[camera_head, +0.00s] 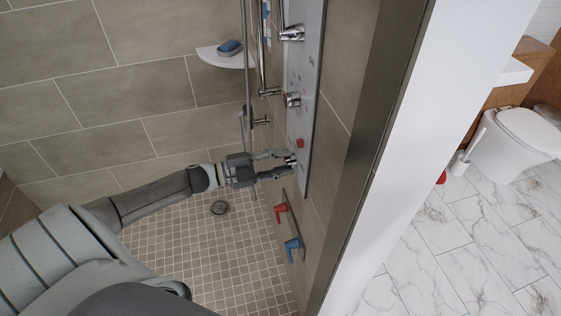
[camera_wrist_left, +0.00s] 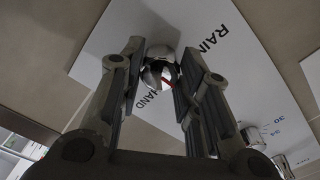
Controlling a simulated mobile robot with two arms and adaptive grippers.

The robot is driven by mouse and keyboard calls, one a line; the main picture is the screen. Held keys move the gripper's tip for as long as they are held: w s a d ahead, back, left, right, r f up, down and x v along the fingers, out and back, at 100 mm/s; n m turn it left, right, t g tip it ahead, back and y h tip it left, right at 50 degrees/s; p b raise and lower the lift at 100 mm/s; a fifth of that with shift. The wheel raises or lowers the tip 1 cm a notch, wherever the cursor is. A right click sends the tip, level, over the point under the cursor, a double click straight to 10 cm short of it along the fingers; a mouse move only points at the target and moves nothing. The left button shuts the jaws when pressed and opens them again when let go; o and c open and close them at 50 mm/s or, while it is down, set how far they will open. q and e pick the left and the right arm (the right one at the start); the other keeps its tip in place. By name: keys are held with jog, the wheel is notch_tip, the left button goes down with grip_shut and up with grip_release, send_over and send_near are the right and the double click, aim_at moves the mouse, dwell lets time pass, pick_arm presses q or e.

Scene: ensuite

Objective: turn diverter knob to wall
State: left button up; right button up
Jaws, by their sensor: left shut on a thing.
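The chrome diverter knob (camera_wrist_left: 161,68) sits low on the grey shower panel (camera_head: 305,75). It has a red pointer mark. The words RAIN and HAND are printed on the panel beside it in the left wrist view; no WALL label is readable there. My left gripper (camera_head: 284,163) reaches in from the left to the panel's lower end. Its two fingers (camera_wrist_left: 156,75) are shut on the knob, one on each side. In the head view the fingers mostly hide the knob. My right gripper is not in view.
Two chrome knobs (camera_head: 292,33) (camera_head: 292,100) sit higher on the panel. A red handle (camera_head: 281,208) and a blue handle (camera_head: 292,243) stick out below my gripper. A corner shelf (camera_head: 222,57) holds a blue item. The tiled floor (camera_head: 190,250) has a drain (camera_head: 220,208).

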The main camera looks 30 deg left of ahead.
pick_arm(q)
jog(key=o, duration=1)
jog(key=shift+o, duration=0.2)
jog(key=shift+s+a, duration=0.1)
jog(key=v, duration=1.1)
jog(key=shift+s+a, duration=0.25)
jog(key=shift+s, duration=0.05)
